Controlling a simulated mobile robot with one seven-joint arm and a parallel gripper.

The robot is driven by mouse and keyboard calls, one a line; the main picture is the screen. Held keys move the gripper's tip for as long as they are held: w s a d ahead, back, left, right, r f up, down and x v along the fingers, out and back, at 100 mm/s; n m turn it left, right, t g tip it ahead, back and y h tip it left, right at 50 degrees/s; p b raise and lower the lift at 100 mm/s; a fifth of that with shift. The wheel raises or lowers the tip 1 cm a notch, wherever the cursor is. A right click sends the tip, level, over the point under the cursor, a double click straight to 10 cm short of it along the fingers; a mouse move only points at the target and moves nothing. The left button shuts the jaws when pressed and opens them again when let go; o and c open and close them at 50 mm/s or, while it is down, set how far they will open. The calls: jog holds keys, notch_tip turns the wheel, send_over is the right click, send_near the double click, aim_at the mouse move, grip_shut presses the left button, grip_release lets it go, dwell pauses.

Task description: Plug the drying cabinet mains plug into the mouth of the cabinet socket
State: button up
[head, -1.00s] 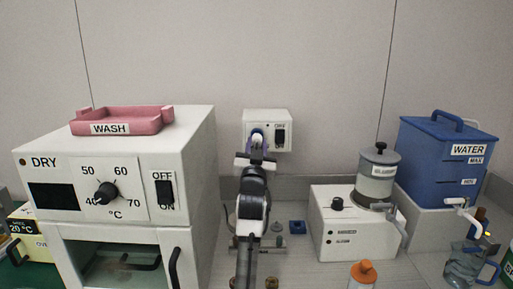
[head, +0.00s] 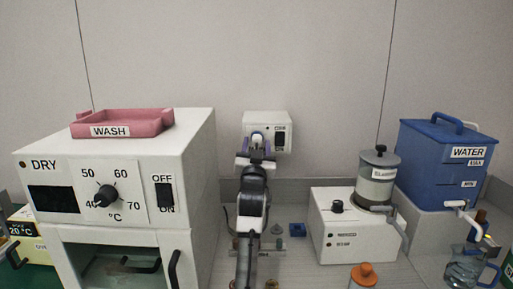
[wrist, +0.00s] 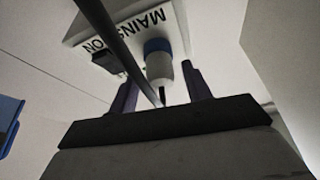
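The white cabinet socket box (head: 257,119) is on the back wall, with a dark switch (head: 280,138). The wrist view shows its MAINS label (wrist: 140,22) and a blue round mouth (wrist: 157,46) on its face. The white plug (wrist: 160,72) sits end-on at this blue mouth, in line with it, with no gap visible. How deep it sits is hidden. A dark cord leaves its rear. My gripper (wrist: 159,92) is open, its purple fingers either side of the plug with a gap on each side. In the head view my gripper (head: 257,142) is just in front of the box.
The drying cabinet (head: 195,145) stands left, with a pink WASH tray (head: 165,120) on top. A white machine with a grey canister (head: 377,185), a blue WATER tank (head: 420,150) and an orange-capped bottle (head: 364,274) are right. A dark cable (wrist: 115,45) crosses close to the wrist camera.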

jog(key=shift+o, duration=0.3)
jog(key=shift+s, duration=0.1)
jog(key=shift+s+f, duration=0.2)
jog(key=d+b+v, duration=0.1)
jog(key=b+v, duration=0.3)
jog(key=v, duration=0.9)
jog(key=shift+a, duration=0.45)
jog(key=shift+s, duration=0.1)
